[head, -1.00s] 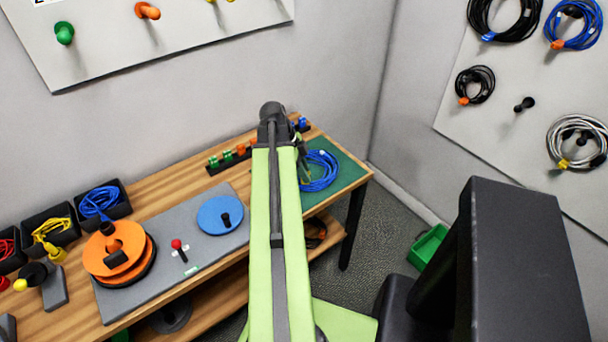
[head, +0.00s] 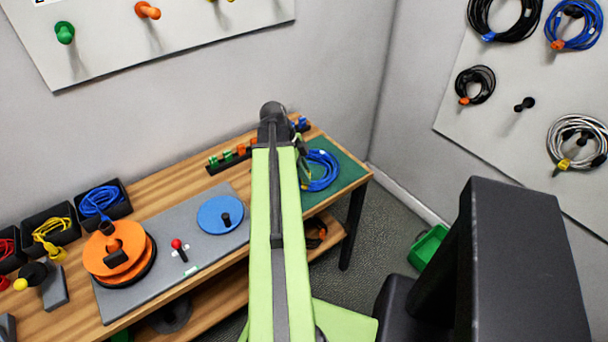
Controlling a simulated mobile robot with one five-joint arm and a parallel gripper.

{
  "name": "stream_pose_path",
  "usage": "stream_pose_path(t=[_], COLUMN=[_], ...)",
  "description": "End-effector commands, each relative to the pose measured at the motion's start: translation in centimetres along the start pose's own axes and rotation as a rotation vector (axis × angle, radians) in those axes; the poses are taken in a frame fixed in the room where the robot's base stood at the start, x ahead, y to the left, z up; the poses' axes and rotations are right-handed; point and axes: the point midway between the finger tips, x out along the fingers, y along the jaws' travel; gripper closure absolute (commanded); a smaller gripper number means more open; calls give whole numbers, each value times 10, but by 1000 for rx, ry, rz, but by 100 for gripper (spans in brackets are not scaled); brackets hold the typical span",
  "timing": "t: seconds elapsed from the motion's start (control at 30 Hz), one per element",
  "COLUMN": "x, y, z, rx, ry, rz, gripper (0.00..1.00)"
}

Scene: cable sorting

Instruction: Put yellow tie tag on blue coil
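The blue coil (head: 322,171) lies on the green mat (head: 347,174) at the right end of the workbench. My arm crosses the middle of the view and hides part of the mat. My gripper (head: 304,171) is mostly hidden behind the arm's end, at the left edge of the coil. I cannot tell whether it touches the coil. A small yellowish bit shows by the gripper, but I cannot make out a yellow tie tag for sure. The tag rack (head: 216,168) at the back edge shows green and orange tags left of the arm and blue ones right of it; its middle is hidden.
A grey mat (head: 193,258) holds an orange reel (head: 114,262) and a blue disc (head: 220,215). Black bins with coiled cables, including a blue cable (head: 98,202), stand at left. Coils hang on the right wall board (head: 520,135). A green bin (head: 427,245) is on the floor.

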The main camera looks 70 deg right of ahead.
Motion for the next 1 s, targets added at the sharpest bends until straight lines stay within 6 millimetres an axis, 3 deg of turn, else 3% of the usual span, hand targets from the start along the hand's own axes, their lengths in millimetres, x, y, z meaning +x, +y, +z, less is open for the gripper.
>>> stream_pose_path(t=[0.03, 0.17, 0.53, 1.0], x=[1, 0, -8, -122], y=[0, 0, 0, -1], z=[0, 0, -1, -4], rx=[0, 0, 0, -1], ry=[0, 0, 1, 0], rz=[1, 0, -1, -1], gripper=[76, 59, 59, 59])
